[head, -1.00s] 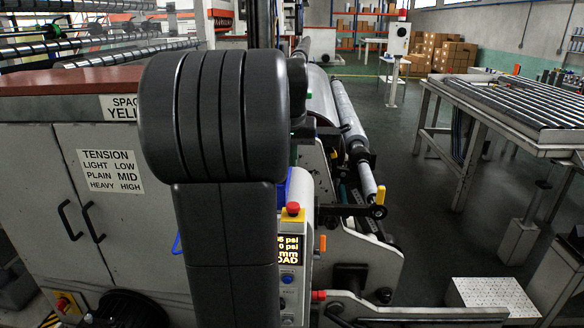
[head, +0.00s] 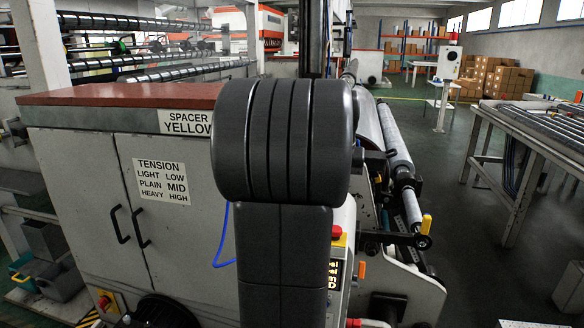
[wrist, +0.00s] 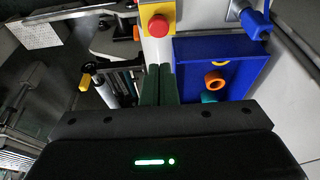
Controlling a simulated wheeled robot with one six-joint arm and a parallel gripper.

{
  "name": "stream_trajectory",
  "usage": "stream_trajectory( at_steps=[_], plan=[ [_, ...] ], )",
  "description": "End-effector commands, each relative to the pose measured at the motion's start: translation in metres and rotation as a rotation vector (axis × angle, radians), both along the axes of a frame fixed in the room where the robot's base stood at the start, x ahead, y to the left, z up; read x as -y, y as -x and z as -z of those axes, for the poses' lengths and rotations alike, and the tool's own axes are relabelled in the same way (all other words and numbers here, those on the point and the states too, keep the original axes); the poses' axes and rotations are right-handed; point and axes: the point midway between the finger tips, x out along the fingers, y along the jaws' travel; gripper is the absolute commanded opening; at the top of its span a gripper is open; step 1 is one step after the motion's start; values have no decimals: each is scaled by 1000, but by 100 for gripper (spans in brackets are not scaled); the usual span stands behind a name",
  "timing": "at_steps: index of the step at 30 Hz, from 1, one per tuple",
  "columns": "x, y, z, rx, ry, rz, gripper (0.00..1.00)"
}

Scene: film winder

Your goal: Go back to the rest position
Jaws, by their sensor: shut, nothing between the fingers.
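My gripper (wrist: 159,72) shows in the wrist view as two dark green fingers pressed together, with nothing between them. It points toward the winder's front, with a red button on a yellow base (wrist: 157,25) just beyond the tips. A blue tray (wrist: 248,88) is to the right of the fingers. It holds an orange ring (wrist: 214,80), a teal piece (wrist: 209,98) and a yellow piece partly in view. In the head view my dark arm stands upright in the middle and hides my gripper and part of the winder.
The cabinet with the tension sign (head: 161,182) stands left of my arm. The winder's roller (head: 395,138) is to the right. A roller conveyor table (head: 540,130) stands at far right, with open floor (head: 465,235) between. Cardboard boxes (head: 496,80) are at the back.

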Motion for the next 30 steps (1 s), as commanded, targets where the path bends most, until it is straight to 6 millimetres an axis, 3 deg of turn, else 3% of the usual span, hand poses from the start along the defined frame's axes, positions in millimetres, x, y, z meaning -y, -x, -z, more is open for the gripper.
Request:
stream_trajectory(
  at_steps=[16,20,24,30],
  plan=[
    [7,-25,90,-1,-1,1,0],
    [8,-27,95,-5,-2,1,0],
    [8,-27,65,-2,-1,1,0],
    [7,-22,43,-7,-2,1,0]
  ],
)
